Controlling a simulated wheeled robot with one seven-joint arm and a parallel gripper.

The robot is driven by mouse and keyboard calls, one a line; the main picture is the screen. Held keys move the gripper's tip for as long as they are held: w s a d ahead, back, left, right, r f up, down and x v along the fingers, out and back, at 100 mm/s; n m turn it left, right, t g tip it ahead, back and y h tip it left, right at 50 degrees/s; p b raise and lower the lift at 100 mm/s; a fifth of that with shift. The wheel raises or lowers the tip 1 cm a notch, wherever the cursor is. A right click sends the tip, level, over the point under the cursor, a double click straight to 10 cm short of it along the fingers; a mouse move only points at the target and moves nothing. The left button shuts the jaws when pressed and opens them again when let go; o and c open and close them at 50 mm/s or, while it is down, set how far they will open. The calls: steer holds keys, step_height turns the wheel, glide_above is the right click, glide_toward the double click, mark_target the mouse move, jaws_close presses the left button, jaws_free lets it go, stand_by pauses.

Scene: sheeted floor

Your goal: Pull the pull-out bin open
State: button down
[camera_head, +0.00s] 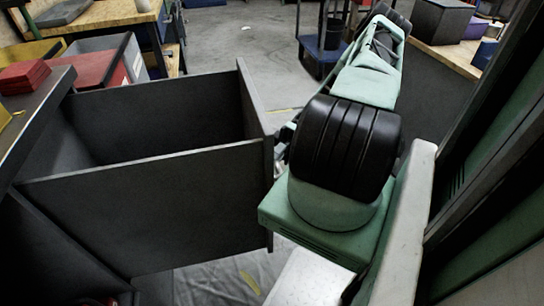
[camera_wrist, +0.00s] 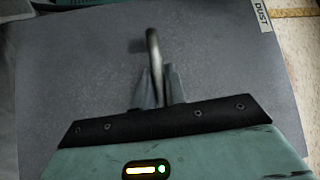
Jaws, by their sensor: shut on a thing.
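The pull-out bin (camera_head: 150,208) is a dark grey open-topped box on the left of the head view. It stands well out from its cabinet, and its inside looks empty where I can see it. In the wrist view its grey front panel (camera_wrist: 75,65) fills most of the picture, with a "DUST" label (camera_wrist: 261,14) at the top right corner. A curved metal handle (camera_wrist: 152,45) stands on the panel. My gripper (camera_wrist: 160,85) is shut on this handle. In the head view the handle and fingertips are mostly hidden by my arm.
A dark worktop (camera_head: 38,100) with red pieces (camera_head: 23,77) is above the bin at the left. Grey and red crates (camera_head: 105,60) stand behind it. A blue trolley (camera_head: 322,50) is at the back. Floor (camera_head: 235,45) beyond the bin is clear.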

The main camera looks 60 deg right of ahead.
steer(key=c, duration=1.5)
jaws_free()
steer(key=shift+o, duration=0.2)
steer(key=shift+d, duration=0.15)
steer(key=d+f, duration=0.2)
steer(key=d, duration=1.5)
steer(key=shift+w+f+b, duration=0.15)
steer(key=shift+f+b, duration=0.05)
steer(key=shift+b, duration=0.25)
